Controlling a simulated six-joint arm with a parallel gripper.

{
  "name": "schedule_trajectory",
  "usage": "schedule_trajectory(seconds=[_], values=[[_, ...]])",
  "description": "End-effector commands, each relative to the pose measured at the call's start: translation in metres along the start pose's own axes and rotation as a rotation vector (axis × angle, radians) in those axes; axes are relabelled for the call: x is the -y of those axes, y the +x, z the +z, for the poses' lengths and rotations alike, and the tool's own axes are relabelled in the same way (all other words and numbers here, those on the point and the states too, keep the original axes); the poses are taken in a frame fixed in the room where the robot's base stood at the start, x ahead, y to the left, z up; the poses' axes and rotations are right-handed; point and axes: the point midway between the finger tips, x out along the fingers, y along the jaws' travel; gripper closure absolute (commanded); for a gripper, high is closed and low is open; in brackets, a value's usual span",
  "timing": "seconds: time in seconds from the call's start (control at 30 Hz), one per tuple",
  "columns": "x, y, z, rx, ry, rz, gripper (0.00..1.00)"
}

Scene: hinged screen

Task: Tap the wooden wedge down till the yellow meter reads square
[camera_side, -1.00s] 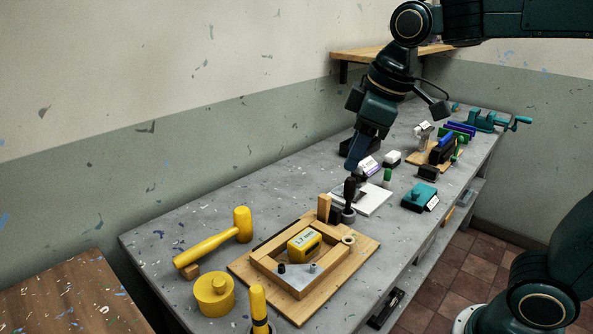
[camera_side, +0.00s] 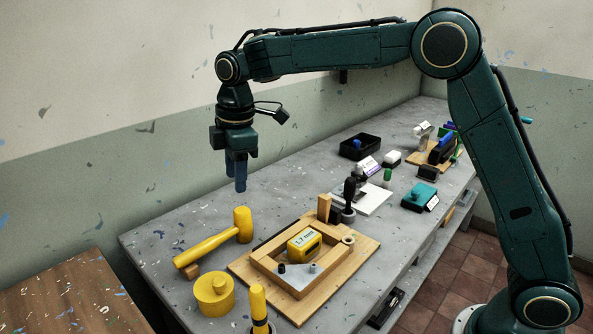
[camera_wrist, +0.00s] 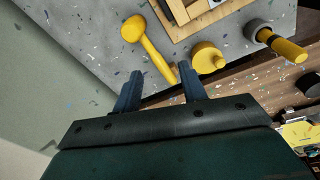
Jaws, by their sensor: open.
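The wooden wedge (camera_side: 323,208) stands upright at the back corner of a wooden frame on a board (camera_side: 330,285). The yellow meter (camera_side: 304,244) sits inside the frame; its display seems to read 1.7 mm, though the digits are small. A yellow mallet (camera_side: 213,246) lies left of the board, its handle resting on a small wooden block (camera_side: 190,270). It also shows in the wrist view (camera_wrist: 148,45). My gripper (camera_side: 237,188) is open and empty, pointing down in the air above the mallet's head end. In the wrist view its fingers (camera_wrist: 158,80) are spread apart.
A yellow round weight-like object (camera_side: 214,294) and an upright yellow handle (camera_side: 259,305) stand near the front edge. Behind the board are a white plate with a black-handled tool (camera_side: 350,190), a teal block (camera_side: 421,195) and a black tray (camera_side: 359,148). Bare bench lies behind the mallet.

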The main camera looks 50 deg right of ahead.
Motion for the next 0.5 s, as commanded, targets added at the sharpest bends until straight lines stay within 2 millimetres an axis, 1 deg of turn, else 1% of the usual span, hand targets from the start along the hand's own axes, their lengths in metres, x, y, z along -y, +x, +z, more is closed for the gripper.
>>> schedule_trajectory(seconds=[0.03,0.3,0.4,0.5], values=[[-0.005,0.013,-0.009,0.008,-0.035,-0.014,0.58],[-0.021,0.069,-0.047,0.032,-0.227,-0.067,0.58],[-0.024,0.085,-0.056,0.038,-0.282,-0.083,0.58],[-0.025,0.096,-0.062,0.041,-0.318,-0.092,0.58]])
